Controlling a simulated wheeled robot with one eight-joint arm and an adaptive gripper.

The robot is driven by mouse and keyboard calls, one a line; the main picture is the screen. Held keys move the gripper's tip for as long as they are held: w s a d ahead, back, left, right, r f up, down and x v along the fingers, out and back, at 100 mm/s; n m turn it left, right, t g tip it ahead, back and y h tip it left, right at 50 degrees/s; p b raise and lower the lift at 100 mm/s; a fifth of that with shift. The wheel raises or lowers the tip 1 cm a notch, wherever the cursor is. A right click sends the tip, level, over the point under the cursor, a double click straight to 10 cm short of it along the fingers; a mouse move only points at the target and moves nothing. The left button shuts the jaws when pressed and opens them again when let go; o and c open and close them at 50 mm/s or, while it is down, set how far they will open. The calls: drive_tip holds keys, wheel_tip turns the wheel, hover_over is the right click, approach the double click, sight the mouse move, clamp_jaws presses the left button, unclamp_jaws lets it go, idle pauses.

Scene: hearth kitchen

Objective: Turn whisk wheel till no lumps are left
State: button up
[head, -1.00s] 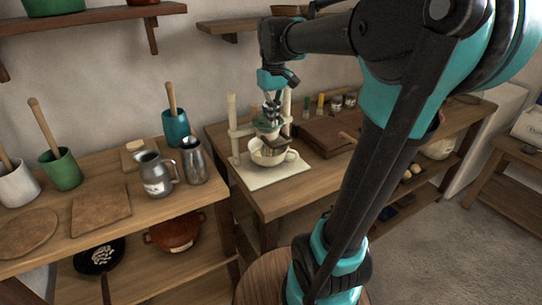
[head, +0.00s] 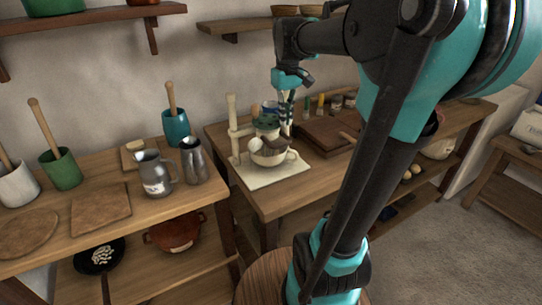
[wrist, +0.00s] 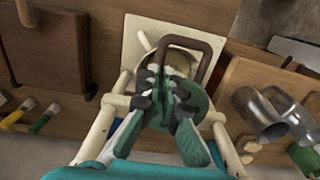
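The whisk stand has pale posts (head: 233,125) and a green wheel (head: 267,123), which also shows beneath my fingers in the wrist view (wrist: 203,100). A cream cup (head: 262,159) stands under it on a pale base board (head: 272,177). A brown looped part (wrist: 208,46) spans the cup in the wrist view. The cup's contents are mostly hidden, so I cannot tell any lumps. My gripper (wrist: 165,82) points down at the wheel, its fingertips close together over it. It shows at the wheel's right in the head view (head: 287,130). Whether it grips anything is unclear.
A dark wooden board (head: 325,137) and several small jars stand right of the stand. A metal jug (head: 155,176) and a metal pitcher (head: 194,160) stand on the left table. A gap separates the two tables.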

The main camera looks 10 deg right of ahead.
drive_tip(key=o, duration=0.7)
wheel_tip(320, 180, up, 8)
idle(0.6)
drive_tip(key=shift+s, duration=0.1)
